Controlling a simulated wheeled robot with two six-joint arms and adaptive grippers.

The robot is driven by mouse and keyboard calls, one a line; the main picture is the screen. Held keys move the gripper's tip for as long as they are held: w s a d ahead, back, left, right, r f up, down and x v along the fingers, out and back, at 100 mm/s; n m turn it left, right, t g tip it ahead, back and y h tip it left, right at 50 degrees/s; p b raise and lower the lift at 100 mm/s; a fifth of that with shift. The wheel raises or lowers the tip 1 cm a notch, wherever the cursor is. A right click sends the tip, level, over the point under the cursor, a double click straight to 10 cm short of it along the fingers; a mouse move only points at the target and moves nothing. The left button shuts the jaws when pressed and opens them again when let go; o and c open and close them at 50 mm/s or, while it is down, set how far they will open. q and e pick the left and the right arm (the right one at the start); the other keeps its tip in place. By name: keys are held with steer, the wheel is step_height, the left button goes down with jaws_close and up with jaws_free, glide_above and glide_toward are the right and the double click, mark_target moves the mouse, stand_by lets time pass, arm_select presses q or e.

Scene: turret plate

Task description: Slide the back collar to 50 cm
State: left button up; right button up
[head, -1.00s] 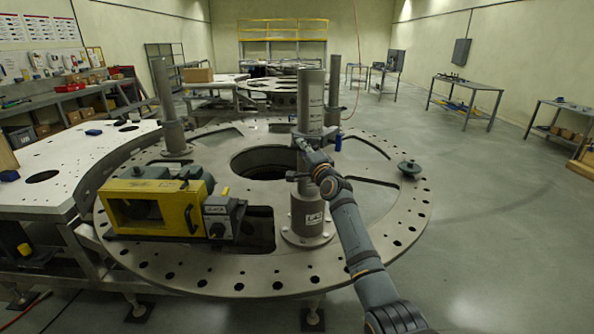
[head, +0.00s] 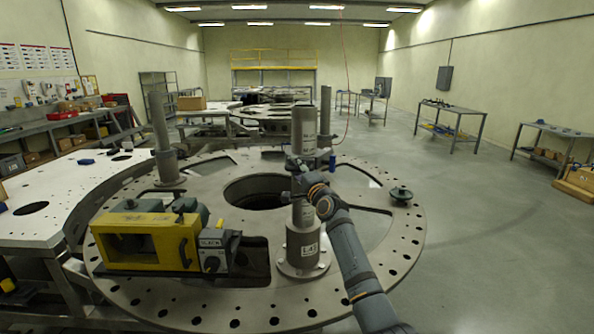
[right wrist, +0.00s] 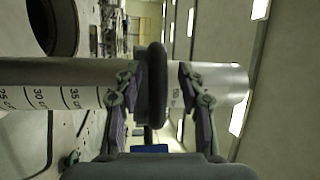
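The near post (head: 304,130) stands upright on the round plate (head: 250,308). In the right wrist view the post (right wrist: 60,72) lies sideways, with marks 25, 30 and 35 rising to the right. A dark ring-shaped collar (right wrist: 153,85) is around it, right of the 35 mark; another number is half hidden by the ring's right side. My right gripper (right wrist: 160,92) straddles post and collar. Its left finger is close against the collar, contact unclear; a gap shows at its right finger. In the head view my right gripper (head: 302,182) hides most of the collar. My left gripper is not in view.
A yellow-framed unit (head: 140,265) sits at the plate's front left. A left post (head: 161,125) and a back post (head: 326,110) also stand there. A small blue piece (head: 332,160) is beside the near post. A round-topped knob (head: 400,192) is at the right rim.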

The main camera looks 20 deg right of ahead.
steer(key=shift+s+f, duration=0.1)
steer(key=shift+f, duration=0.05)
steer(key=s+d+f, duration=0.1)
steer(key=s, duration=1)
steer(key=shift+s+d+f, duration=0.25)
steer(key=shift+s+f, duration=0.05)
